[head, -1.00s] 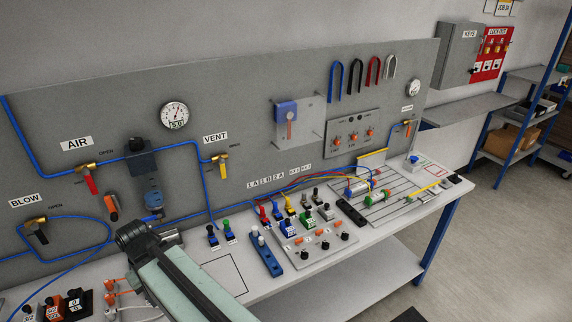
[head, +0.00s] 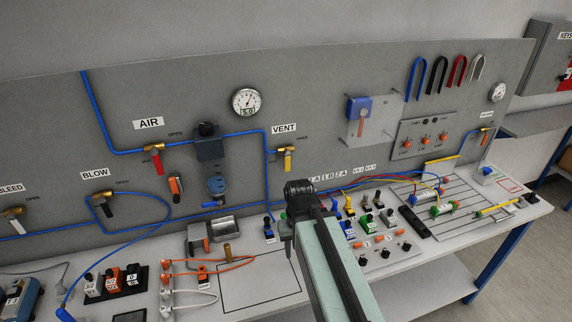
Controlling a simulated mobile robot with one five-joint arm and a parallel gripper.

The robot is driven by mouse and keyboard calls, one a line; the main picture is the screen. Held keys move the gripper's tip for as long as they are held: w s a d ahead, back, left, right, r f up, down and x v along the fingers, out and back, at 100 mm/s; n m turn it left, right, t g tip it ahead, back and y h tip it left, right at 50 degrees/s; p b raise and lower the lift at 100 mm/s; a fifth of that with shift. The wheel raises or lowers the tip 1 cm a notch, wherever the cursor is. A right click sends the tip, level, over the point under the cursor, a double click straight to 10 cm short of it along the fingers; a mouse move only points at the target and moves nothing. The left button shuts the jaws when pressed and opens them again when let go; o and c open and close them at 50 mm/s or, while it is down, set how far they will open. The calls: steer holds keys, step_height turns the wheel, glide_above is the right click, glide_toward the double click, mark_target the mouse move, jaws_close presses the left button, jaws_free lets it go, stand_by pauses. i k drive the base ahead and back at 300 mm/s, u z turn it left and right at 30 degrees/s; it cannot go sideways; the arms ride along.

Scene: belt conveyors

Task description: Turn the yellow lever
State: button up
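The yellow lever (head: 287,161) hangs straight down from a brass valve on the grey panel, under the VENT label (head: 284,129). An OPEN mark stands to the right of it. My arm (head: 335,262) rises from the bottom of the head view, and its dark joint (head: 300,188) shows just below and a little right of the lever. The lever is in plain view with a gap between it and the joint.
A red lever (head: 157,161) hangs under the AIR label to the left, with a regulator (head: 210,150) between it and the yellow lever. Blue tubing runs along the panel. The bench (head: 258,284) below holds plugs, blocks and wires.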

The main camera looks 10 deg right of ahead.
mark_target(287, 153)
steer(key=u, duration=2.4)
steer(key=k, duration=0.35)
steer(key=z, duration=0.4)
